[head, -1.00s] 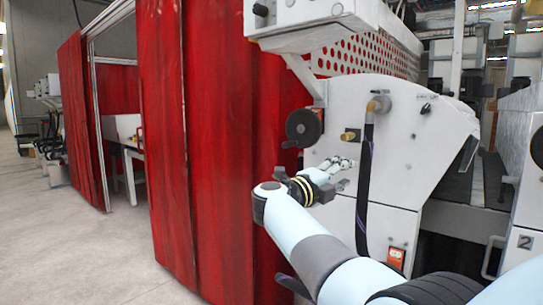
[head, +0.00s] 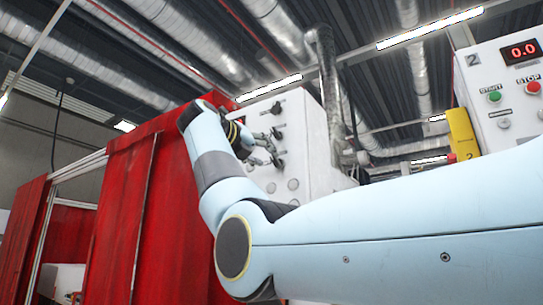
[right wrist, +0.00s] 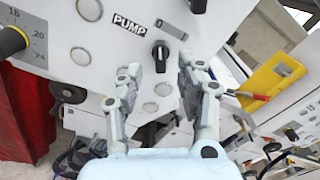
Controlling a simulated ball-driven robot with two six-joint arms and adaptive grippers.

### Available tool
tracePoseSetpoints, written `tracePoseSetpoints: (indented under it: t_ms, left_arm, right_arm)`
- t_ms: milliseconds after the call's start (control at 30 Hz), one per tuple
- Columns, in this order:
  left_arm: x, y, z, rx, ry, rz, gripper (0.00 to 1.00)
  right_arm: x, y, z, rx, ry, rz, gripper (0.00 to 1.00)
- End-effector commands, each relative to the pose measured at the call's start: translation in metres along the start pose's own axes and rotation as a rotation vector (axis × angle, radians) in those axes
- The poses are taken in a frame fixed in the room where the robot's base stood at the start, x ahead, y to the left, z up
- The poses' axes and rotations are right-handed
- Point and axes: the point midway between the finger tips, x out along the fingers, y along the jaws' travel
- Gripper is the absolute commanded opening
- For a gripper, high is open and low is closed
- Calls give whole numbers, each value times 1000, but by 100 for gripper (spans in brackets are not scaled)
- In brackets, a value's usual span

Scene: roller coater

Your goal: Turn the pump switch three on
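The white control panel (head: 300,180) carries black rotary switches in the head view, an upper one (head: 276,107) and others lower, partly behind my fingers. In the right wrist view, a black switch (right wrist: 160,55) sits below right of the printed word PUMP (right wrist: 130,24). No number three is readable, so I cannot tell which switch is number three. My right gripper (right wrist: 158,72) is open, its fingers on either side of and just below that switch; contact is not clear. It also shows at the panel in the head view (head: 268,148). My left gripper is out of view.
A red curtain (head: 130,200) stands left of the panel. A control box (head: 500,85) with a red display and START and STOP buttons is at the right. A yellow part (head: 462,135) is beside it. Round grey plugs (right wrist: 81,56) dot the panel.

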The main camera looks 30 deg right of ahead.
Motion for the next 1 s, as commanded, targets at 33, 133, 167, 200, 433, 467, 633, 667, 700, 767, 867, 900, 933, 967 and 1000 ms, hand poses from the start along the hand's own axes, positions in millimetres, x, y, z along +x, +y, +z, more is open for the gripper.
tracePoseSetpoints:
  t_ms: [33, 133, 167, 200, 433, 467, 633, 667, 700, 767, 867, 900, 933, 967, 1000]
  left_arm:
    - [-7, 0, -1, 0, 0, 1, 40]
    - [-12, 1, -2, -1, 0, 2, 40]
    - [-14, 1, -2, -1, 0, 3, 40]
    - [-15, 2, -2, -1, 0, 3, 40]
    - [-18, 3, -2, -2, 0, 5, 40]
    - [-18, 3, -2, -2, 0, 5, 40]
    - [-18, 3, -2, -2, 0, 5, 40]
    - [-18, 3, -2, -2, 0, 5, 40]
    - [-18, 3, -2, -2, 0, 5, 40]
    - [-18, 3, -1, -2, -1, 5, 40]
    - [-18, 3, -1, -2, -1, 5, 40]
    - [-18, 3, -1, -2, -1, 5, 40]
    - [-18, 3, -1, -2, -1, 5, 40]
    - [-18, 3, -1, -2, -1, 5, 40]
    - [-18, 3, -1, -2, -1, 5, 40]
  right_arm:
    - [11, -2, 2, -3, 2, -2, 38]
    - [27, -1, 2, -3, 1, -1, 38]
    - [31, -1, 2, -2, 1, -1, 38]
    - [35, -1, 2, -3, 1, -1, 38]
    - [47, 1, 0, -2, 0, 1, 38]
    - [47, 1, 0, -2, 0, 1, 38]
    - [47, 1, 0, -2, 0, 1, 38]
    - [47, 1, 0, -2, 0, 1, 34]
    - [47, 1, 0, -2, 0, 1, 28]
    - [47, 1, 0, -2, 0, 1, 20]
    - [47, 1, 0, -2, 0, 1, 7]
    - [47, 1, 0, -2, 0, 1, 2]
    - [47, 1, 0, -2, 0, 1, 0]
    - [47, 1, 0, -2, 0, 1, 0]
    - [47, 1, 0, -2, 0, 1, 0]
